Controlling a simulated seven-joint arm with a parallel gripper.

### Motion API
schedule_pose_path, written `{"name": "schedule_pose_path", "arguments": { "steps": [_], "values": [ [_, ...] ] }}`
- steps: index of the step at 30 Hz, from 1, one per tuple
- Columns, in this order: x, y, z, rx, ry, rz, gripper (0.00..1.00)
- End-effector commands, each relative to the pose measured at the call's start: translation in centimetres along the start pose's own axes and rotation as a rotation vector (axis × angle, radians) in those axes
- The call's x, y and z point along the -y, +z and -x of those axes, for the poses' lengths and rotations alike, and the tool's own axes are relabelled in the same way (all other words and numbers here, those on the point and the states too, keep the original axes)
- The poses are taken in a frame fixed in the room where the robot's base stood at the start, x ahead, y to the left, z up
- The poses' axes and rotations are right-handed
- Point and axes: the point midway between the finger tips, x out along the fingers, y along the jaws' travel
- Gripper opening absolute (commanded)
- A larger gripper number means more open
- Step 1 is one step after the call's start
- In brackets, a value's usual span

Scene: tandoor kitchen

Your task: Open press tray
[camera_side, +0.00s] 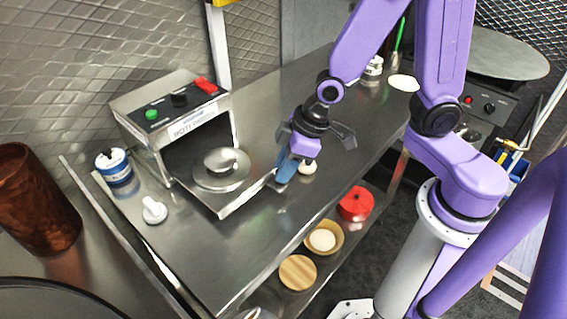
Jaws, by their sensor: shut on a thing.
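The roti press (175,125) is a metal box with green, black and red controls on top, on the steel counter at the left. Its tray (222,205) sticks out of the front toward the lower right, with a round plate (220,176) on it. A blue handle (287,166) shows at the tray's right front corner. My gripper (284,172) is at that handle and shut on it. The fingertips are small and partly hidden, so the exact contact is hard to see.
A white dough ball (308,168) lies right beside my gripper. A red pot (355,204) and bowl (323,238) sit on the lower shelf. The counter (255,240) in front is clear.

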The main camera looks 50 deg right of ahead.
Motion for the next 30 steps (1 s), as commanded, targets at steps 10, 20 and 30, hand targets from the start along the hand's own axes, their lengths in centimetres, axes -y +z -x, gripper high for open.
{"name": "schedule_pose_path", "arguments": {
  "steps": [10, 20, 30],
  "values": [
    [0.0, 0.0, 0.0, 0.001, 0.000, -0.001, 0.52],
    [0.1, -0.1, 0.8, -0.004, -0.004, 0.000, 0.52],
    [0.0, -0.2, 4.8, -0.006, 0.000, 0.000, 0.52]
  ]
}}
